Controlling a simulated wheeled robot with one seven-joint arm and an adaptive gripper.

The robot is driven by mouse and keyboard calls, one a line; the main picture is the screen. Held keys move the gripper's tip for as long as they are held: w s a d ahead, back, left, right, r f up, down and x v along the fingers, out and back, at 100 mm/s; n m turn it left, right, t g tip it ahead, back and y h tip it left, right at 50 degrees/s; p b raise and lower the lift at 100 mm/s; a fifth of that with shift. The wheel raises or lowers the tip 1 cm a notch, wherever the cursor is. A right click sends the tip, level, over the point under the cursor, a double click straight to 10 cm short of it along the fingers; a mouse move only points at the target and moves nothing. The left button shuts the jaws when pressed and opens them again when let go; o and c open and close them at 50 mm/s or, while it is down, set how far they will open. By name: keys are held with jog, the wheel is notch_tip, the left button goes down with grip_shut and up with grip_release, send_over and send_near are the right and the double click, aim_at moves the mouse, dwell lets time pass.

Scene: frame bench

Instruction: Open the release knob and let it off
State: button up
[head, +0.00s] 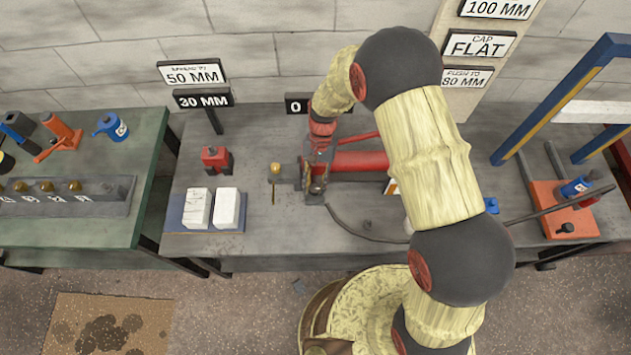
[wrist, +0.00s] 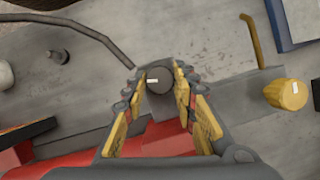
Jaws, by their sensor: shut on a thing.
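The release knob (wrist: 159,79) is a dark, round knob with a small white mark on top, seen in the wrist view. My gripper (wrist: 158,76) has its two yellow-padded fingers closed around it, one on each side. In the head view my gripper (head: 317,186) points down at the left end of a red cylinder (head: 358,161) on the grey bench; the knob itself is hidden there by the fingers. Part of the red cylinder's body (wrist: 170,140) shows behind the fingers in the wrist view.
A brass knob (head: 275,169) stands close left of my gripper, also in the wrist view (wrist: 287,94). A black hose (head: 350,232) curves over the bench front. White blocks (head: 227,208) and a red item (head: 215,158) sit left. A blue frame (head: 545,110) stands right.

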jog(key=shift+n+h, duration=0.3)
jog(key=shift+n, duration=0.4)
jog(key=o, duration=1.1)
jog(key=shift+o, duration=0.3)
